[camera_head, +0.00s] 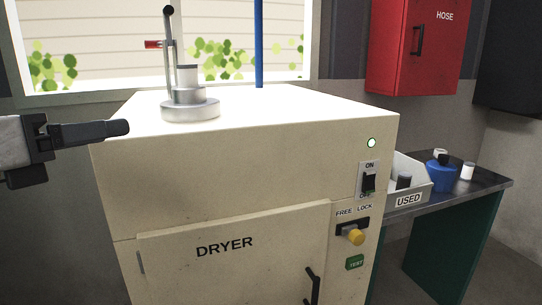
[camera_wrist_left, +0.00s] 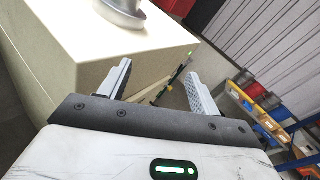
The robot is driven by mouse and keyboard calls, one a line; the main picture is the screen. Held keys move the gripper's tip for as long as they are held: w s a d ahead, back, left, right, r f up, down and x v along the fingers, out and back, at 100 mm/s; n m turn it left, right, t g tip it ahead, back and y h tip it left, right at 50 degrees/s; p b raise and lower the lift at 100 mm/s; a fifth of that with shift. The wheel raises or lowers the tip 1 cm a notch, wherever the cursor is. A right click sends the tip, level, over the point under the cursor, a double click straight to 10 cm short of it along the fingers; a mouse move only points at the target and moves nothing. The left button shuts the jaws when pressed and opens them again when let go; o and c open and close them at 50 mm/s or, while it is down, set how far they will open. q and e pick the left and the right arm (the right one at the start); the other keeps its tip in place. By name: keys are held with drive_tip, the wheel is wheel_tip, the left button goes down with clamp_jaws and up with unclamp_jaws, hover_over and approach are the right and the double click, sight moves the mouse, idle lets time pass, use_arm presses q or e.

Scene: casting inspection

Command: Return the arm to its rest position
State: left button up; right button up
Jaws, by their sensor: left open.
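My left gripper (camera_head: 122,128) comes in from the left in the head view, beside the left edge of the dryer's top. In the left wrist view its two fingers (camera_wrist_left: 160,82) are spread apart with nothing between them. The cream dryer (camera_head: 225,245) fills the middle of the head view, and its side (camera_wrist_left: 50,50) shows at the upper left of the wrist view. My right gripper is not in view.
A stepped metal piece (camera_head: 190,105) stands on the dryer's top near a lever with a red handle (camera_head: 153,44). A dark table (camera_head: 480,187) at the right bears a white bin marked USED (camera_head: 409,200) and a blue container (camera_head: 440,177). A red hose cabinet (camera_head: 408,50) hangs behind.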

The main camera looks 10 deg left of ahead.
use_arm(q)
drive_tip(key=w+d+f+n+g+h+p, duration=0.1)
drive_tip(key=w+d+f+n+h, duration=0.15)
drive_tip(key=d+f+n, duration=0.6)
drive_tip(key=w+d+f+n+g+h+p, duration=0.1)
drive_tip(key=w+d+f+n, duration=0.3)
drive_tip(key=f, duration=0.7)
drive_tip(key=s+d+f+n+g+y, duration=0.1)
drive_tip(key=s+f+n+y, duration=0.1)
drive_tip(key=s+f+n, duration=0.3)
drive_tip(key=s+d+f+n+g+y+p, duration=0.1)
drive_tip(key=s+f+n+y, duration=0.2)
drive_tip(key=f+n, duration=0.7)
drive_tip(key=s+d+f+n+y+p, duration=0.1)
drive_tip(key=s+f+n+y, duration=0.1)
drive_tip(key=s+f+n, duration=0.4)
wheel_tip(320, 180, down, 3)
drive_tip(key=shift+s+d+r+n+g, duration=0.15)
drive_tip(key=shift+s+d+n+g, duration=0.2)
drive_tip(key=shift+n, duration=0.8)
